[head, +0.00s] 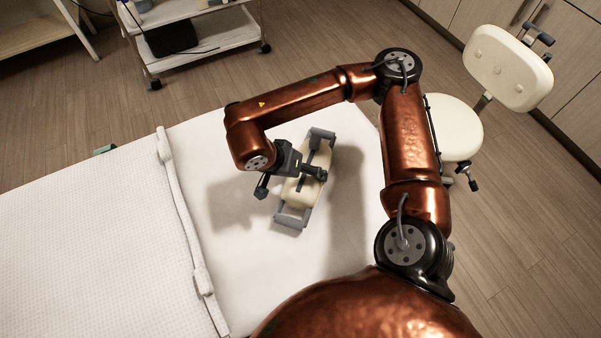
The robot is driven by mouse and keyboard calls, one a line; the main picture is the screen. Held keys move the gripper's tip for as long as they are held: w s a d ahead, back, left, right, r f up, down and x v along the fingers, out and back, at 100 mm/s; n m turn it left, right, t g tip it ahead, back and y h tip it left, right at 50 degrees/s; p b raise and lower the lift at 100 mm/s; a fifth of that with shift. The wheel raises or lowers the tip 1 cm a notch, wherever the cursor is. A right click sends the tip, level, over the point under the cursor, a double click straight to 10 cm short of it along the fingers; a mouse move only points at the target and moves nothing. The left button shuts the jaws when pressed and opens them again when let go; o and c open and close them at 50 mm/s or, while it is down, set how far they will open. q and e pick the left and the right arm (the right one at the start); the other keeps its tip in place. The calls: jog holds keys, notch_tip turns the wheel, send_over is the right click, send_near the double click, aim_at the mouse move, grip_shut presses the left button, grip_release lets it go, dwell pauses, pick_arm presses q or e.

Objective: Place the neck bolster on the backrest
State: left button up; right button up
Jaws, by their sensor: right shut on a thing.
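The neck bolster (299,193) is a small cream cushion with grey bracket-like ends. It lies over the white backrest (262,285), the smooth section of the bed, with its long side tilted slightly from upright in the picture. My right gripper (291,181) comes down over the bolster's middle from the left and is shut on it, hiding part of the cushion. Shadows fall on the white surface on both sides. I cannot tell whether the bolster touches the backrest or hangs just above it. My left gripper is not in view.
A quilted white cover (80,235) with a rolled edge (183,215) lies left of the backrest. A cream stool (455,128) with a back stands at the right, near cabinets (575,80). A wheeled trolley (205,42) stands at the back. The backrest around the bolster is clear.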

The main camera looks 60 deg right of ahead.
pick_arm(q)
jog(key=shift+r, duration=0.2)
pick_arm(e)
jog(key=o, duration=1.6)
jog(key=shift+c, duration=0.2)
jog(key=shift+a+r, duration=0.1)
jog(key=shift+r, duration=0.05)
jog(key=p+v, duration=0.3)
jog(key=v, duration=0.3)
jog(key=shift+p, duration=0.35)
jog(key=p+v, duration=0.2)
jog(key=v, duration=0.3)
jog(key=shift+r+p, duration=0.1)
jog(key=shift+p, duration=0.2)
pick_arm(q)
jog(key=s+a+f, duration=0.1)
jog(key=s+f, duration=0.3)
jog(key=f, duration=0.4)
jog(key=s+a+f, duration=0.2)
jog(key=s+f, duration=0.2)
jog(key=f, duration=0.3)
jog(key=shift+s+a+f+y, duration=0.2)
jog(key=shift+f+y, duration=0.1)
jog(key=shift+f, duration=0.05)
pick_arm(e)
jog(key=shift+a+r, duration=0.1)
jog(key=shift+r, duration=0.15)
jog(key=shift+w, duration=0.1)
